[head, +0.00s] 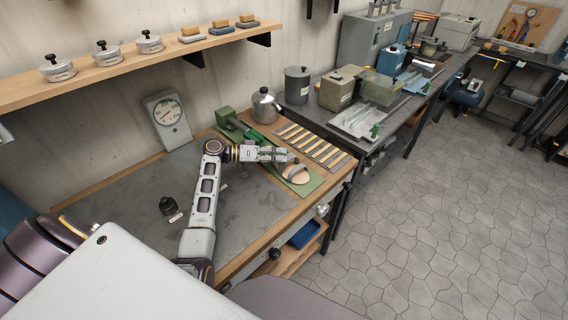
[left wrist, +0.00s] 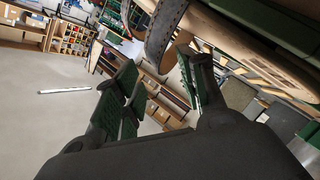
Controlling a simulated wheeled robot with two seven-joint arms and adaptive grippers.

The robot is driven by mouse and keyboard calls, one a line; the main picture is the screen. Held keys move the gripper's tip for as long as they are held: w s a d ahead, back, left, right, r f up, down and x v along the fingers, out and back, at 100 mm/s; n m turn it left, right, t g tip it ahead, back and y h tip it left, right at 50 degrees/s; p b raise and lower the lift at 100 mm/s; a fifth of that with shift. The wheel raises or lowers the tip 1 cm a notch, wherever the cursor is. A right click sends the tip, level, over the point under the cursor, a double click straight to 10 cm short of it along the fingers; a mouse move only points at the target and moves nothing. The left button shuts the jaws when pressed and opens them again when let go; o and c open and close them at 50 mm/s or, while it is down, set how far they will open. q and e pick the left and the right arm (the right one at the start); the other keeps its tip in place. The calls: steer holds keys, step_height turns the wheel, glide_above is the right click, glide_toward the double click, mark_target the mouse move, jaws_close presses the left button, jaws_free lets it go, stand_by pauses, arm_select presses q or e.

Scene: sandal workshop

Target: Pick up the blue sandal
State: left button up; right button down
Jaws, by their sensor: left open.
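A sandal (head: 297,176) with a tan sole and a grey-brown strap lies on a green mat (head: 310,188) at the right end of the workbench; I see no clear blue on it. My left gripper (head: 285,155) is at the sandal's far side, close to its strap. In the left wrist view the open fingers (left wrist: 158,88) are empty, with the studded strap (left wrist: 164,30) just beyond and above their tips. I cannot tell whether they touch it. The right gripper is not in view.
Several flat tools (head: 315,146) lie in a row behind the sandal. A green clamp-like tool (head: 236,126) and a metal pot (head: 264,106) stand at the back.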

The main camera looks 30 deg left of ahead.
arm_select(q)
steer(key=shift+w+d+f, duration=0.2)
steer(key=shift+w+d, duration=0.15)
steer(key=shift+d, duration=0.15)
steer(key=shift+c, duration=0.3)
jaws_close()
